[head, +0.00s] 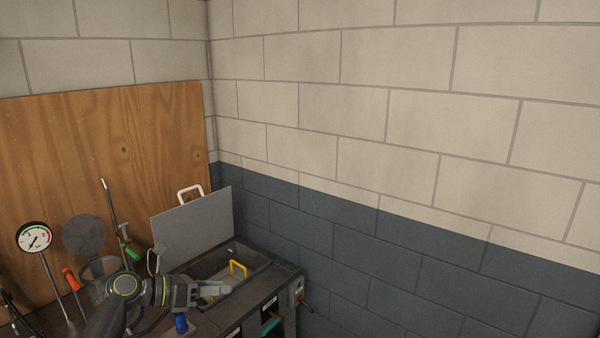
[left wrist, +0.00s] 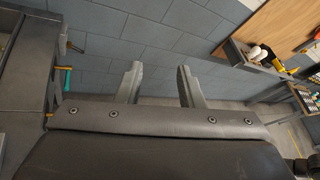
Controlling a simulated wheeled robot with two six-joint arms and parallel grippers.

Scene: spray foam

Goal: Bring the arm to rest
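My left arm comes in from the lower left of the head view. Its gripper (head: 222,289) points right, in front of a dark recessed bin in the bench top. In the left wrist view the two fingers of the gripper (left wrist: 158,84) stand apart with nothing between them, so it is open and empty. The blue-grey block wall shows beyond the fingertips. My right arm and gripper are in neither view.
The dark bench (head: 288,272) holds a bin with a yellow handle (head: 238,269) and a raised grey lid (head: 193,228) behind it. A pressure gauge (head: 34,237) stands at the left. In the left wrist view, a shelf (left wrist: 248,64) with bottles is at upper right.

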